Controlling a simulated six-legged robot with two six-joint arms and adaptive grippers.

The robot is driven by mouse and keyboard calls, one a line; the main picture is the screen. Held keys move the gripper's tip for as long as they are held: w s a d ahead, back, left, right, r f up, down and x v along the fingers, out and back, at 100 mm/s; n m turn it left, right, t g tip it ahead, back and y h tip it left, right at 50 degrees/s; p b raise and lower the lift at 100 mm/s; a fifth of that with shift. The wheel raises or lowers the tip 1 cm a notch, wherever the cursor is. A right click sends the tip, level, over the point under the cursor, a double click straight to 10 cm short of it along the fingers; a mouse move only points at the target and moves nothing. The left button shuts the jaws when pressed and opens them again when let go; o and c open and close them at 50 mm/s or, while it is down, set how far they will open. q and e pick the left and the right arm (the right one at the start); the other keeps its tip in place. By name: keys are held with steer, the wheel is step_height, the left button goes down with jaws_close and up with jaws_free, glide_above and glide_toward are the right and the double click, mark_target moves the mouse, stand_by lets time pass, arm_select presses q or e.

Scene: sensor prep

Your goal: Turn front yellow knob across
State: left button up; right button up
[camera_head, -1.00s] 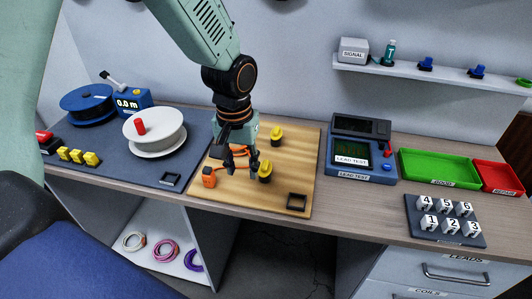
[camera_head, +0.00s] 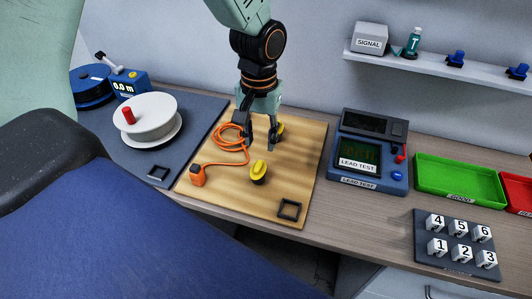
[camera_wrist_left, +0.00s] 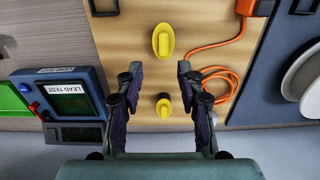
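The front yellow knob (camera_head: 258,171) stands on the wooden board, uncovered, with its dark base showing. In the wrist view its ridge (camera_wrist_left: 164,41) points up and down the picture, beyond my fingertips. The rear yellow knob (camera_head: 281,128) is partly hidden behind my left gripper (camera_head: 260,138). In the wrist view the rear knob (camera_wrist_left: 163,106) lies between my open fingers, with clear gaps on both sides. My left gripper is empty, pointing down over the back of the board, behind the front knob. My right gripper is not in view.
An orange cable (camera_head: 228,161) with an orange plug (camera_head: 198,175) lies left of the knobs. A square black frame (camera_head: 289,209) sits at the board's front right. The lead tester (camera_head: 366,160) stands to the right, the white reel (camera_head: 148,118) to the left.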

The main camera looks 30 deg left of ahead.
mark_target(258, 165)
arm_select(q)
steer(key=shift+w+a+f, duration=0.1)
steer(key=shift+f, duration=0.15)
steer(key=f, duration=0.6)
steer(key=shift+s+f, duration=0.2)
steer(key=shift+s, duration=0.2)
steer(key=shift+w+f, duration=0.15)
steer(key=shift+f, duration=0.2)
steer(key=shift+a+f, duration=0.15)
steer(key=shift+f, duration=0.05)
steer(key=shift+a, duration=0.2)
steer(key=shift+s, duration=0.25)
steer(key=shift+w+d+r, duration=0.1)
steer(key=shift+d, duration=0.1)
steer(key=c, duration=0.3)
steer(key=shift+w, duration=0.15)
steer(key=shift+c, duration=1.4)
jaws_close()
